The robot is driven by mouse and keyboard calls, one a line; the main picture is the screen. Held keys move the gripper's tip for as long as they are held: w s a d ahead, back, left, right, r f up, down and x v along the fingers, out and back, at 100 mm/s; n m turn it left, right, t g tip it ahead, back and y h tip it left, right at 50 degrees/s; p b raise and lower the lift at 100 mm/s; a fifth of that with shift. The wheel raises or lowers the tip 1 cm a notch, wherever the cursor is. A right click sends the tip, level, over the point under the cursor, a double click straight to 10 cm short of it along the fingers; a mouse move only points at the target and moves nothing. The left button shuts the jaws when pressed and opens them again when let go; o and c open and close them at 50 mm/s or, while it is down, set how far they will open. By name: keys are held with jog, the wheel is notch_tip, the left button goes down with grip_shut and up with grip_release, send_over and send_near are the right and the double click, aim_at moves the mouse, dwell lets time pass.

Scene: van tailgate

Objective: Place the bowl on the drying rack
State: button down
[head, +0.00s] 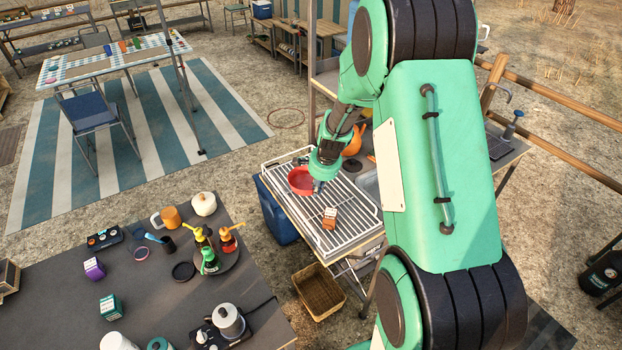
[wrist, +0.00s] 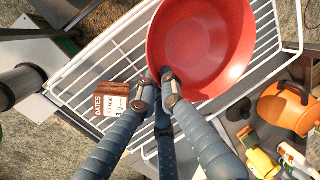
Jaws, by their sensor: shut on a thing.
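A red bowl (head: 300,181) is at the left part of the white wire drying rack (head: 351,226) in the head view. In the wrist view the bowl (wrist: 205,45) fills the top middle, its open side facing the camera, over the rack's wires (wrist: 95,75). My gripper (wrist: 166,82) is shut on the bowl's near rim. In the head view my gripper (head: 317,185) is at the bowl's right side and partly hidden by my wrist. I cannot tell whether the bowl touches the wires.
A small brown box labelled dates (head: 330,217) lies on the rack, left of my fingers in the wrist view (wrist: 112,102). An orange watering can (wrist: 287,108) stands beside the rack. A dark table (head: 150,290) with bottles and jars is at left.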

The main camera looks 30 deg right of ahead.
jog(key=w+d, duration=0.1)
jog(key=w, duration=0.3)
jog(key=w+d+f+b, duration=0.1)
jog(key=w+d, duration=0.1)
jog(key=w, duration=0.2)
jog(key=w+d, duration=0.1)
jog(key=w, duration=0.3)
jog(key=shift+w+d+f, duration=0.15)
jog(key=shift+w+d, duration=0.15)
jog(key=shift+d, duration=0.05)
jog(key=shift+s+b+x, duration=0.2)
jog(key=shift+b+x, duration=0.1)
jog(key=shift+x, duration=0.55)
jog(key=shift+s+b+x, duration=0.2)
jog(key=shift+b+x, duration=0.05)
jog(key=shift+x, duration=0.6)
jog(key=shift+f, duration=0.25)
jog(key=c, duration=1.9)
grip_release()
jog(key=shift+r, duration=0.1)
jog(key=p+v, duration=0.1)
jog(key=v, duration=1.1)
jog(key=shift+r+p, duration=0.1)
jog(key=shift+p, duration=0.3)
